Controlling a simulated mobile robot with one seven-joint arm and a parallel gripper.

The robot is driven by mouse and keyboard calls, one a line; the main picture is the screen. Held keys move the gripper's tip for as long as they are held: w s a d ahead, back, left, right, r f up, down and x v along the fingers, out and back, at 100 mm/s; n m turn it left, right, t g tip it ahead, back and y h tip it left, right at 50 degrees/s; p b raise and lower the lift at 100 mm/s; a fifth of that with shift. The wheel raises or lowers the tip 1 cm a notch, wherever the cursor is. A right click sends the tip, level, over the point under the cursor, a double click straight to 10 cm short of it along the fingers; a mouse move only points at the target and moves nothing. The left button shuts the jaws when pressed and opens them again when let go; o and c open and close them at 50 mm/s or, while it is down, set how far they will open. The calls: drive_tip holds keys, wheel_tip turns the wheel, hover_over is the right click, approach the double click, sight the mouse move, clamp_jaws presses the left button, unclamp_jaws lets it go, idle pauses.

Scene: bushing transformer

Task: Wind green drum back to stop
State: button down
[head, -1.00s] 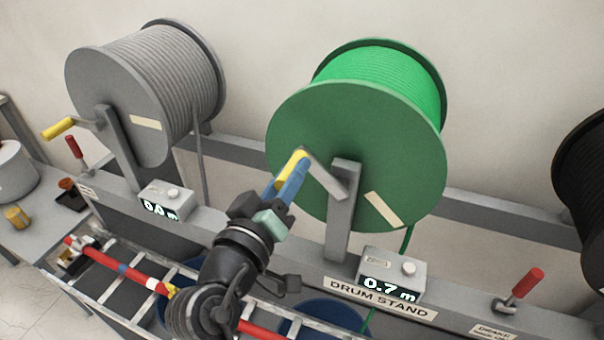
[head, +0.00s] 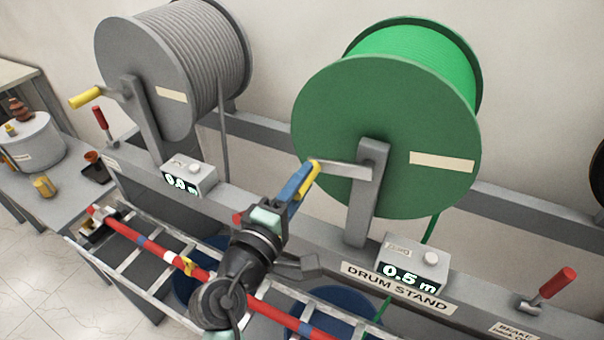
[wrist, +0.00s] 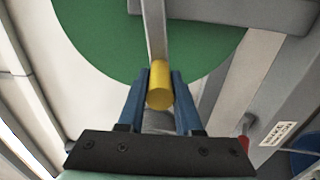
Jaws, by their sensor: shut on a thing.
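The green drum (head: 360,110) hangs on the drum stand (head: 330,245), with green cable wound on it and a strand running down at its lower right. Its crank arm (head: 343,170) points left from the hub, with a yellow handle (head: 310,181) at its end. My gripper (head: 301,184) has its blue fingers shut on the yellow handle. The wrist view shows the yellow handle (wrist: 160,92) between both fingers, with the drum (wrist: 100,40) behind. The green drum's counter (head: 410,268) reads 0.5 m. I see no separate stop part.
A grey drum (head: 150,85) with its own yellow crank stands at left, its counter (head: 188,178) reading 0.0 m. A red brake lever (head: 555,284) stands at right. A ladder-like rack with a red pole (head: 150,247) lies below my arm.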

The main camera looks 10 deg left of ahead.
drive_tip(key=shift+f+n, duration=0.4)
drive_tip(key=shift+f, duration=0.2)
drive_tip(key=shift+d+f+b, duration=0.15)
drive_tip(key=shift+f+b, duration=0.15)
drive_tip(key=shift+f, duration=0.1)
drive_tip(key=shift+s+d+f, duration=0.1)
drive_tip(key=shift+f, duration=0.05)
drive_tip(key=c, duration=0.6)
unclamp_jaws()
drive_tip(key=shift+r, duration=0.25)
drive_tip(key=b+v, duration=0.4)
drive_tip(key=v, duration=0.9)
